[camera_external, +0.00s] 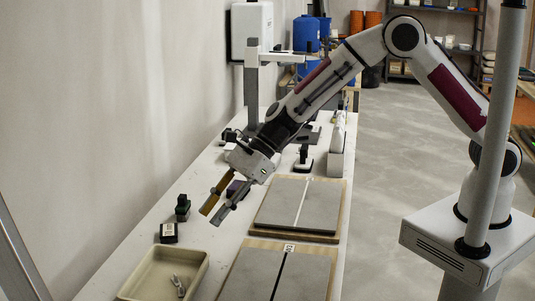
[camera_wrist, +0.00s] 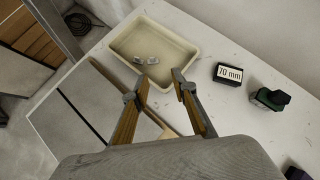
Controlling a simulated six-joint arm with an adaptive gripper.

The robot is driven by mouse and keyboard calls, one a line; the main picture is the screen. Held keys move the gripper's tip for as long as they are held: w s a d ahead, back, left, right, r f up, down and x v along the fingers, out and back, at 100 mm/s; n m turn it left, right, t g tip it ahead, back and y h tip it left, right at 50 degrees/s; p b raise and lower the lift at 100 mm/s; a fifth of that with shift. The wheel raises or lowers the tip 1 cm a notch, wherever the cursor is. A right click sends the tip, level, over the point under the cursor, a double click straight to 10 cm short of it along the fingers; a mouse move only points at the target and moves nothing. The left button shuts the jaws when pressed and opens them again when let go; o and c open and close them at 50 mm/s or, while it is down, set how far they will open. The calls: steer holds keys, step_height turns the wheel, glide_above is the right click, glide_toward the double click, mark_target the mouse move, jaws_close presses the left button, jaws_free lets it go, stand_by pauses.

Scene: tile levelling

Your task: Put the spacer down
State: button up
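Small grey pieces (camera_wrist: 152,60), which look like spacers, lie in a beige tray (camera_wrist: 190,52) beyond the fingertips. In the external view the grey pieces (camera_external: 177,285) also show in the tray (camera_external: 203,270) at the lower left. They are too small to make out in detail.
A black block (camera_wrist: 228,74) marked 70 mm and a green-and-black object (camera_wrist: 270,98) stand right of the tray. Two wood-backed boards with grey tiles (camera_external: 270,276) (camera_external: 318,207) lie along the bench's right side.

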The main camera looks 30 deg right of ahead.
steer(key=w+d+r+n+t+h, duration=0.1)
steer(key=d+r+n, duration=0.2)
steer(key=d+r, duration=0.5)
steer(key=w+d+r+n+t, duration=0.1)
steer(key=w+d+r+n, duration=0.2)
steer(key=d, duration=0.8)
steer(key=d+r+n+t+h, duration=0.1)
steer(key=d+r+n, duration=0.2)
steer(key=d+r, duration=0.5)
steer(key=s+d+n+h, duration=0.2)
steer(key=s+d, duration=0.3)
steer(key=d, duration=0.6)
steer(key=s+d+f+n+t+h, duration=0.1)
steer(key=s+d, duration=0.4)
steer(key=d, duration=0.7)
steer(key=s+d+n+t+h, duration=0.1)
steer(key=s+d+n+h, duration=0.3)
steer(key=d, duration=0.7)
steer(key=shift+s+d+f+n, duration=0.3)
steer(key=shift+s+n, duration=0.1)
steer(key=shift+s, duration=0.35)
